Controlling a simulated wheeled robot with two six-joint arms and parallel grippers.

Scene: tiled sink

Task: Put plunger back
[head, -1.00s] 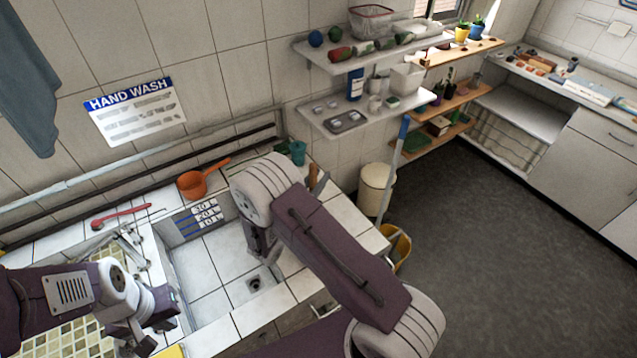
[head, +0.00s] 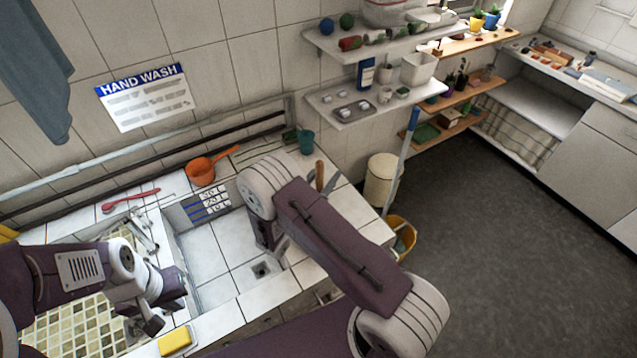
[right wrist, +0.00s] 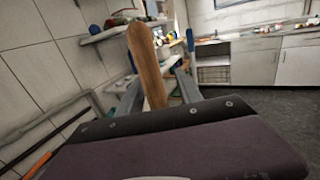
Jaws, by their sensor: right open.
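A wooden handle (head: 320,175), which looks like the plunger's, stands upright at the right end of the tiled counter, partly hidden behind my right arm. In the right wrist view the handle (right wrist: 146,65) rises between the two fingers of my right gripper (right wrist: 157,92), which are apart. I cannot tell whether either finger touches it; its lower end is hidden. In the head view my right gripper (head: 329,184) is mostly hidden behind its own arm. My left gripper (head: 150,326) hangs over the left basin near the front edge; its jaw state is unclear.
The tiled sink basin (head: 225,250) lies between my arms. An orange scoop (head: 203,170), a red tool (head: 130,200) and a teal cup (head: 306,142) are along the back. A yellow sponge (head: 175,341) lies in front. A yellow bucket (head: 402,235) and a bin (head: 383,178) stand on the right.

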